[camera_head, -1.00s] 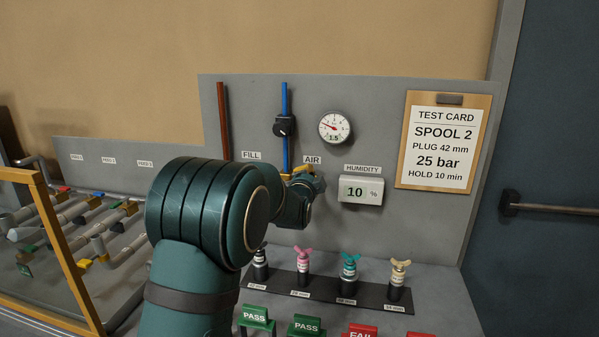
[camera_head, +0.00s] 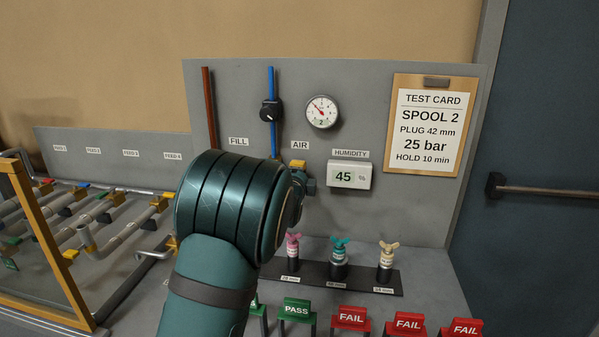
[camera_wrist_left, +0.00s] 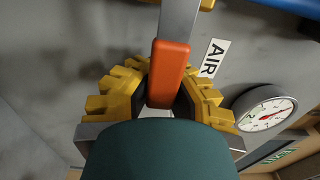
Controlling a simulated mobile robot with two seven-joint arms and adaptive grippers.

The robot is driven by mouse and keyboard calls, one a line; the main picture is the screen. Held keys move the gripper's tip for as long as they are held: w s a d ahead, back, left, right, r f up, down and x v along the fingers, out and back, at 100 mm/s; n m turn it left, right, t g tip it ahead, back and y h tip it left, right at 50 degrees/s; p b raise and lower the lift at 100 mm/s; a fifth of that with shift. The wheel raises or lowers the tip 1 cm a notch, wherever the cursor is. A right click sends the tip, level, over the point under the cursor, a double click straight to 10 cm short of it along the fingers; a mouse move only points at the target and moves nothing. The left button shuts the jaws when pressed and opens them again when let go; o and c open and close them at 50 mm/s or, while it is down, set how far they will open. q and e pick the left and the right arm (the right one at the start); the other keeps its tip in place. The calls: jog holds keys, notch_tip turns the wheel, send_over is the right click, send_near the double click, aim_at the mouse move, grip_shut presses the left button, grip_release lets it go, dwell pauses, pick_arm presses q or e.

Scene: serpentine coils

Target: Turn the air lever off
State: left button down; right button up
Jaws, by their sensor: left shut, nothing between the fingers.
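The air lever's orange-red handle (camera_wrist_left: 168,72), on a grey bar, shows in the left wrist view, overlapping the middle of my left gripper (camera_wrist_left: 155,88). That gripper has yellow fingers and is shut with nothing gripped; I cannot tell whether it touches the handle. In the head view, my arm hides the lever handle and most of the gripper. A small yellow part (camera_head: 298,165) shows just under the AIR label (camera_head: 299,145); it also shows in the left wrist view (camera_wrist_left: 211,58). My right gripper is in neither view.
A round gauge (camera_head: 322,112), a humidity display reading 45 (camera_head: 349,175) and a black knob (camera_head: 271,110) on a blue pipe are on the grey panel. Several plugs stand on a dark rack (camera_head: 340,277) below, behind PASS and FAIL tags. A yellow-framed bench guard (camera_head: 58,260) is at left.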

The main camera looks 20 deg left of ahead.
pick_arm(q)
jog(key=shift+f, duration=0.25)
jog(key=c, duration=0.8)
grip_release()
jog(key=shift+r, duration=0.15)
jog(key=shift+s, duration=0.1)
jog(key=v, duration=1.2)
